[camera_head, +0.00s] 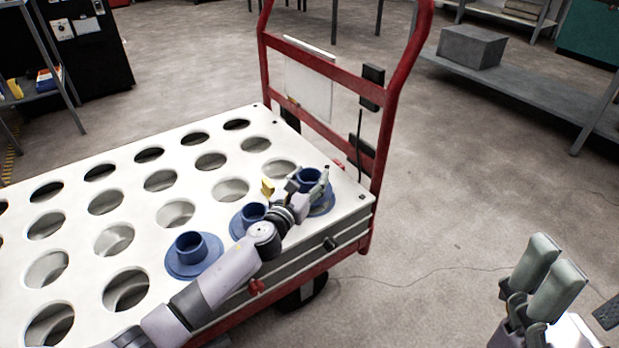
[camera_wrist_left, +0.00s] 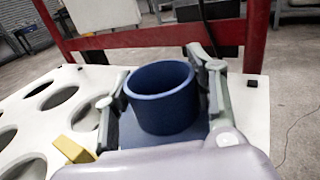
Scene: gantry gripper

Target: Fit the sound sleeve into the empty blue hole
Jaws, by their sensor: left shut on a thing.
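A blue sleeve (camera_head: 310,176) stands upright at the near right corner of the white holed plate (camera_head: 72,168). My left gripper (camera_head: 309,181) is shut on this sleeve, with one finger on each side. In the left wrist view the sleeve (camera_wrist_left: 160,96) sits between the two fingers, its open top up, with flat blue below it. Whether it is seated in a hole or above one is hidden. Two more blue flanged sleeves, one in front (camera_head: 192,250) and one partly behind my left arm (camera_head: 250,214), sit in the same row. My right gripper (camera_head: 548,278) is empty, off the plate at the lower right.
The plate has several empty round holes without blue. A small yellow piece (camera_head: 268,187) shows beside my left gripper. The red cart handle (camera_head: 392,90) rises just behind the plate's right end. A grey box (camera_head: 471,47) lies on a shelf at the back right. Open floor lies right.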

